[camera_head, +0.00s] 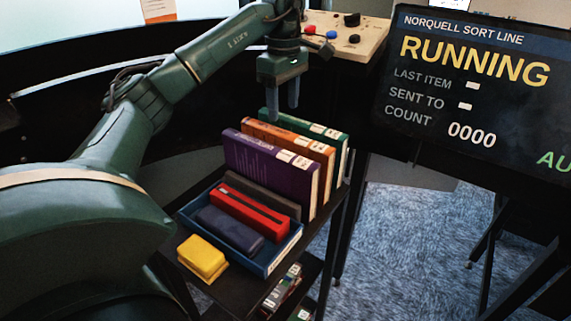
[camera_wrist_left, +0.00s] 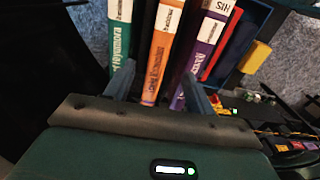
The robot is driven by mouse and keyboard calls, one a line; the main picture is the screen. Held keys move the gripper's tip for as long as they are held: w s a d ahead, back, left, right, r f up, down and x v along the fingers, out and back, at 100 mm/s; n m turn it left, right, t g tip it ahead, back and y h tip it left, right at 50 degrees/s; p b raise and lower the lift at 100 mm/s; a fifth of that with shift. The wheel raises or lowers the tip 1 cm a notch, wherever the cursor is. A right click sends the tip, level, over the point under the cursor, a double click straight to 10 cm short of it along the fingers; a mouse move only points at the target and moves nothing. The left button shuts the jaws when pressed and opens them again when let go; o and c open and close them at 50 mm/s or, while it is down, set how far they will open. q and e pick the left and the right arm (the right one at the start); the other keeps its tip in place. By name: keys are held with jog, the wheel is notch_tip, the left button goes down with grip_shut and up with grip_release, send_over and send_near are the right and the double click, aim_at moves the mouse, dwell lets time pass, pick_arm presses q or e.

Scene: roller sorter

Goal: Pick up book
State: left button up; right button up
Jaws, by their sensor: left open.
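Three upright books stand side by side on the cart's upper shelf: purple (camera_head: 258,165), orange (camera_head: 290,144) and green (camera_head: 325,133). My left gripper (camera_head: 284,114) is open and empty, pointing down above the orange and green books. In the left wrist view, the green (camera_wrist_left: 119,38), orange (camera_wrist_left: 163,45) and purple (camera_wrist_left: 206,43) books show their labelled spines. There the left gripper's (camera_wrist_left: 157,76) fingers lie on either side of the orange spine in the picture. Contact cannot be told. My right gripper is not in view.
A blue tray (camera_head: 262,268) with red and dark cases stands in front of the books, with a yellow item (camera_head: 202,256) beside it. A control panel (camera_head: 345,36) with knobs is behind. A display screen (camera_head: 480,85) reading RUNNING stands at the right. More items lie on the lower shelf.

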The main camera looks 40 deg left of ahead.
aim_at(285, 133)
pick_arm(q)
notch_tip(285, 133, down, 5)
jog(key=shift+f, duration=0.1)
notch_tip(285, 133, down, 4)
jog(key=shift+d+r, duration=0.1)
jog(key=shift+r, duration=0.1)
jog(key=shift+f, duration=0.5)
grip_shut()
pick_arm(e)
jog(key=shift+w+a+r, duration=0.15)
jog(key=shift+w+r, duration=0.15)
pick_arm(q)
jog(key=shift+w, duration=0.1)
dwell(0.6)
